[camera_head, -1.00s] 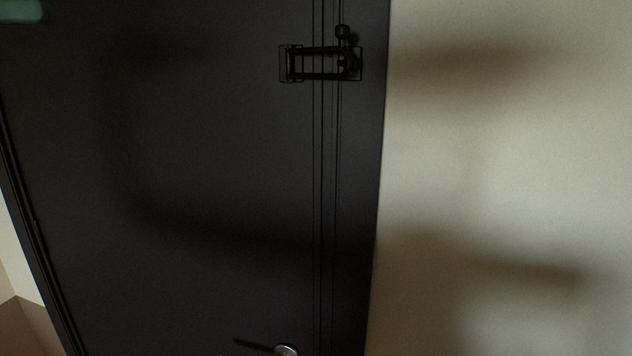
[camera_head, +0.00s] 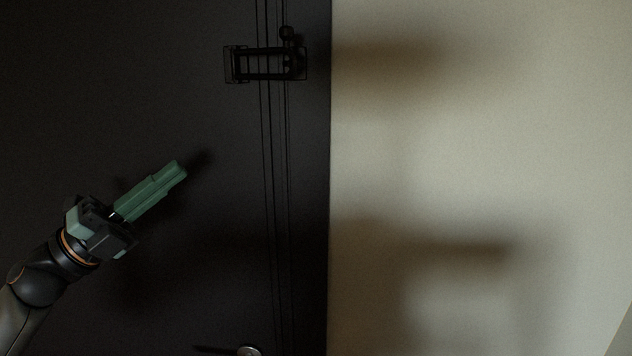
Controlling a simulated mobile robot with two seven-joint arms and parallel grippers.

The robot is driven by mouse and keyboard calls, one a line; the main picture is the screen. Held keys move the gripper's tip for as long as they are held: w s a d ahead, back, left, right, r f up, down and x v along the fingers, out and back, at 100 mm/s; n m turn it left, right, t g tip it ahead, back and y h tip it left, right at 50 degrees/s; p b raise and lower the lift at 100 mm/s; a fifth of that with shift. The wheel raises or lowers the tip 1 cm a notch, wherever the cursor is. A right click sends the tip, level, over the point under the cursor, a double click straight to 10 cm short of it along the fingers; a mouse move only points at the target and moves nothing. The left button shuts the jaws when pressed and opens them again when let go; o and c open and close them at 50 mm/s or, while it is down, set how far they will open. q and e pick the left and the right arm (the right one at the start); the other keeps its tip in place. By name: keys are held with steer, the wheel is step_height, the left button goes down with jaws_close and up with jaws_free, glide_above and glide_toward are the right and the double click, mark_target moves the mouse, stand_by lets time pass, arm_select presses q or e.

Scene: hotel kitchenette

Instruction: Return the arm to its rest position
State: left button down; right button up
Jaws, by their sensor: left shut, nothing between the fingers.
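My left gripper (camera_head: 178,168) comes in from the lower left of the head view, in front of the dark door. Its green fingers are together and point up and to the right. Nothing shows between them. The gripper is apart from the black door latch and well to the left of and below it. My right gripper is not in view.
A dark door (camera_head: 170,90) fills the left half. A black swing-bar latch (camera_head: 265,64) is near its top right edge. A round metal door handle (camera_head: 249,351) shows at the bottom edge. A bare pale wall (camera_head: 480,150) is on the right.

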arm_select(q)
step_height(320, 180, down, 35)
steer(key=n+t+y, duration=0.7)
steer(key=n+y, duration=0.9)
steer(key=n, duration=0.9)
steer(key=s+d+f+n+g+y, duration=0.1)
steer(key=s+d+f+n+g, duration=0.1)
steer(key=s+f, duration=0.9)
steer(key=s+d+f+n+g+y, duration=0.1)
steer(key=s+f+n+g, duration=0.4)
steer(key=s+f, duration=0.5)
step_height(320, 180, down, 3)
steer(key=shift+s+d+r+g+y+p, duration=0.2)
steer(key=shift+s+d+g+y+p, duration=0.15)
steer(key=shift+g+y, duration=0.5)
